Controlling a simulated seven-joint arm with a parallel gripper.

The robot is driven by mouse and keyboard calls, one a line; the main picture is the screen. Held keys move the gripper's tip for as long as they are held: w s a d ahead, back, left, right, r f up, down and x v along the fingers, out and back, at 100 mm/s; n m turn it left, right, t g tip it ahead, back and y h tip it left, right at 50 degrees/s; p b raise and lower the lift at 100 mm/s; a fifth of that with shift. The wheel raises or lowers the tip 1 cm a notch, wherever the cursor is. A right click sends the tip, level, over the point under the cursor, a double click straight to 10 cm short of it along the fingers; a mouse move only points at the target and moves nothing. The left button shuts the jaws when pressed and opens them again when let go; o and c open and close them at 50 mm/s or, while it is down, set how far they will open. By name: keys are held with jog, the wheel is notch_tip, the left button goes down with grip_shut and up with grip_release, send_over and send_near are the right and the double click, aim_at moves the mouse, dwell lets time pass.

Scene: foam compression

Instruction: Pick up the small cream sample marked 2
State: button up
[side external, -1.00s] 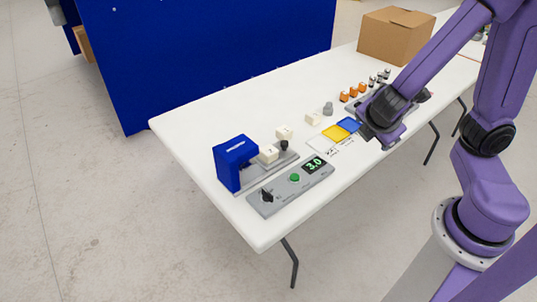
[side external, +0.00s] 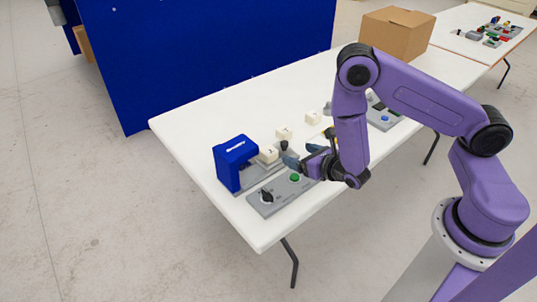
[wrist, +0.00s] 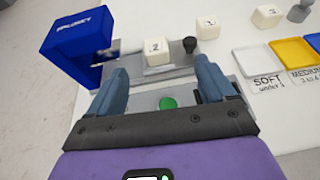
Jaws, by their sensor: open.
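The small cream sample marked 2 (wrist: 157,51) sits on the grey base of the blue device, ahead of my fingers in the wrist view. It also shows in the side external view (side external: 268,154), right beside the blue device. My gripper (wrist: 160,85) is open, its two blue fingers spread with nothing between them; the sample lies beyond the fingertips, roughly centred in the gap. In the side external view my gripper (side external: 297,163) is low over the control panel, just right of the sample, and appears apart from it.
The blue device (wrist: 80,45) stands close left of my left finger. A dark knob (wrist: 190,45) is just right of the sample. Two more cream samples (wrist: 208,27) (wrist: 267,15) lie to the right, beside white and yellow trays (wrist: 295,52). The panel's green button (wrist: 168,103) is below.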

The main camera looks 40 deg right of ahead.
aim_at(269, 150)
jog(key=shift+a+f+n+y, duration=0.3)
jog(key=shift+f+y, duration=0.1)
jog(key=shift+f, duration=0.3)
jog(key=x, duration=1.7)
jog(key=shift+s+f, duration=0.1)
jog(key=shift+f, duration=0.1)
jog(key=c, duration=1)
